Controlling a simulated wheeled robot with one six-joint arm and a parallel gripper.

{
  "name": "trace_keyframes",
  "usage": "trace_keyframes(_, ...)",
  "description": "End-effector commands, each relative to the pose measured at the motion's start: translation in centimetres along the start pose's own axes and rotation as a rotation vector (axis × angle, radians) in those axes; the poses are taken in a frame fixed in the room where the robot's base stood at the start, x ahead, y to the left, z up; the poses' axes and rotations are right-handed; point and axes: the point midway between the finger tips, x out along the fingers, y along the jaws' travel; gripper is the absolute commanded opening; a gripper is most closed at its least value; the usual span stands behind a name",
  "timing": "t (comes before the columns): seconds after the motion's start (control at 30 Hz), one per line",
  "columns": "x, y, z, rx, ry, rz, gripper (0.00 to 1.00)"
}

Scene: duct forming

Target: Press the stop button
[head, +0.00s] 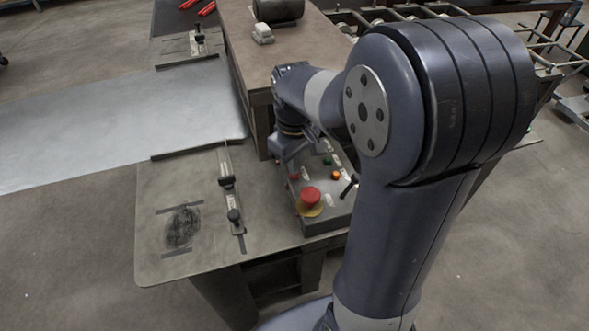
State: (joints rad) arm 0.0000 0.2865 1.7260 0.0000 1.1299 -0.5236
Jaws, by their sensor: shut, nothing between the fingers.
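A control box (319,222) sits at the right of the table, partly behind my arm. On its top are a large red mushroom button (311,196) on a yellow base, a small red button (294,177) at the left edge, an orange button (336,175) and a green button (328,160). Small labels beside them are too small to read. My gripper (289,164) is shut and empty, pointing down over the box's far left part, just behind the small red button. Whether its fingertips touch anything cannot be told.
A black lever (349,186) stands up on the box's right side. A rail with clamps (229,190) lies left of the box on the table (165,226). A metal sheet (110,118) extends left. A raised brown bench (300,50) stands behind.

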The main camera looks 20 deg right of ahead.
Motion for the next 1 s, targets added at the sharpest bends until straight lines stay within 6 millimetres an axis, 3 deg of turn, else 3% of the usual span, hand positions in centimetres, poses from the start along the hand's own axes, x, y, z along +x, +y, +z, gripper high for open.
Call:
trace_keyframes(0.7, -6.2, 0.0, 0.0, 0.0, 0.001, 0.001, 0.0)
trace_keyframes(1.0, -6.4, 0.0, 0.0, 0.0, 0.001, 0.001, 0.0)
